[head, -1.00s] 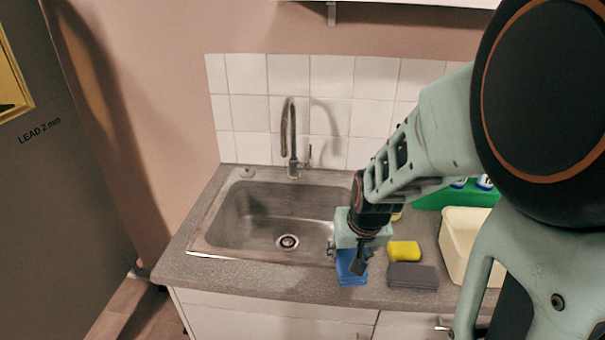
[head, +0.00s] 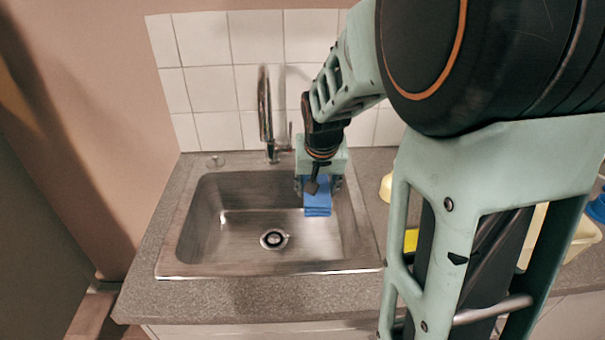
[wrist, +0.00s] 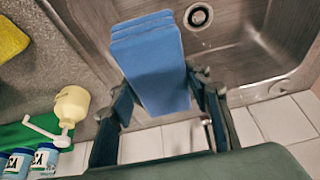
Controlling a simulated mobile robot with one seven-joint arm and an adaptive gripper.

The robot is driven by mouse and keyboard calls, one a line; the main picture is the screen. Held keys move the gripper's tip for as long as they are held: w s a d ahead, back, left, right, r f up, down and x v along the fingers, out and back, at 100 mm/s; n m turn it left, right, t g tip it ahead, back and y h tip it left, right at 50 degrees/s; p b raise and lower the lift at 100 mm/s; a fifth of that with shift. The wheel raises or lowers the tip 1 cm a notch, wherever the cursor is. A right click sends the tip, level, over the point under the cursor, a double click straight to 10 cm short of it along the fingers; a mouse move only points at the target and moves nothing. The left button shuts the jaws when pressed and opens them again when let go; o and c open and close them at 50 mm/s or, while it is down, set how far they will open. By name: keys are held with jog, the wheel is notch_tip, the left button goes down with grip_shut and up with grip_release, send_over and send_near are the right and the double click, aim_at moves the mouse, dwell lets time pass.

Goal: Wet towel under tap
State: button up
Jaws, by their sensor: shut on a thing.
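A folded blue towel (head: 317,197) hangs from my gripper (head: 320,183), over the right side of the steel sink (head: 207,225). In the wrist view the towel (wrist: 151,58) lies between the two fingers of my gripper (wrist: 163,100), which are shut on it. The curved metal tap (head: 265,115) stands behind the sink, to the left of the towel in the head view. The towel is apart from the tap. I cannot see water running. The drain (head: 274,239) is uncovered in the basin.
A yellow sponge (wrist: 12,40) lies on the counter right of the sink. A pump bottle (wrist: 72,104) and blue-labelled tubs (wrist: 43,160) stand nearby. My arm hides much of the right counter. White tiles (head: 210,90) rise behind the tap.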

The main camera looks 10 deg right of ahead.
jog(key=shift+w+d+f, duration=0.1)
jog(key=shift+w+d, duration=0.25)
jog(key=shift+w, duration=0.05)
jog(key=shift+w+a, duration=0.15)
jog(key=shift+a, duration=0.25)
jog(key=w+a+f+b, duration=0.1)
jog(key=w+a+f, duration=0.1)
jog(key=w+a, duration=0.5)
jog(key=shift+a+f, duration=0.3)
jog(key=shift+a, duration=1.65)
jog(key=s+d+b, duration=0.1)
jog(key=s+d, duration=0.3)
jog(key=d, duration=0.2)
jog(key=shift+s+d, duration=0.2)
jog(key=shift+d, duration=0.2)
jog(key=shift+r, duration=0.1)
jog(key=shift+s+d+r+p, duration=0.3)
jog(key=shift+s+d+r, duration=0.15)
jog(key=shift+d+r, duration=0.25)
jog(key=shift+s+d+r+p, duration=0.25)
jog(key=shift+s+d+r, duration=0.15)
jog(key=shift+d+r, duration=0.25)
jog(key=shift+s+d+r+p, duration=0.3)
jog(key=shift+s+d+r, duration=0.2)
jog(key=shift+d, duration=0.3)
